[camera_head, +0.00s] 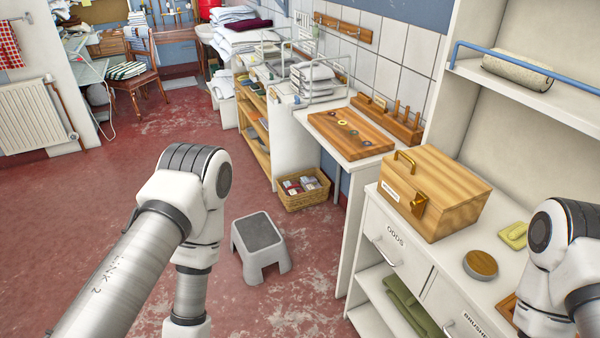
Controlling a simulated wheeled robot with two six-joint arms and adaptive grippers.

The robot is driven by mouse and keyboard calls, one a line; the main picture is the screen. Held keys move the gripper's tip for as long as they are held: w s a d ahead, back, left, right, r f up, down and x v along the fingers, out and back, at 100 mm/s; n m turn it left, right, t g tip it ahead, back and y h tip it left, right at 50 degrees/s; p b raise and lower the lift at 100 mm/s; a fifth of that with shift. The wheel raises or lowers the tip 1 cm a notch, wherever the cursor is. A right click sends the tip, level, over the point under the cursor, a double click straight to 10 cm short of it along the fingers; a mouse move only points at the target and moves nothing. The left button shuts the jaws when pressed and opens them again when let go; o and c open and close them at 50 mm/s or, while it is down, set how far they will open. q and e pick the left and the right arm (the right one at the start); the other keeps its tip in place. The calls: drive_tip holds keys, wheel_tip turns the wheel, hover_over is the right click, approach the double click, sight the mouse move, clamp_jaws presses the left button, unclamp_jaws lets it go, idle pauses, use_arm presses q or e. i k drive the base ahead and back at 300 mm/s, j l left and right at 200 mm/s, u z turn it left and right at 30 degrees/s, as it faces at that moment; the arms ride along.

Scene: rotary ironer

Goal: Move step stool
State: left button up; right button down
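The step stool (258,247) is light grey with a dark grey top. It stands upright on the red floor in the middle of the camera_head view, in front of the wicker basket. My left arm comes in from the lower left and bends down just left of the stool, with a gap between them in the picture. Its gripper is below the frame and out of sight. My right arm shows at the lower right, in front of the shelf unit, and its gripper is out of sight too. Nothing visible touches the stool.
A wicker basket (301,188) sits on the floor by the workbench. A white drawer unit (383,244) stands right of the stool, with a wooden box (434,193) on top. A wooden chair (140,82) stands far back left. The red floor (90,195) on the left is open.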

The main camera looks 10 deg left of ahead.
sight(260, 242)
drive_tip(key=i+j+z, duration=0.35)
drive_tip(key=j, duration=1.15)
drive_tip(key=i+j+z, duration=0.2)
drive_tip(key=j+z, duration=0.15)
drive_tip(key=j, duration=1.2)
drive_tip(key=j+z, duration=0.35)
drive_tip(key=j, duration=1.25)
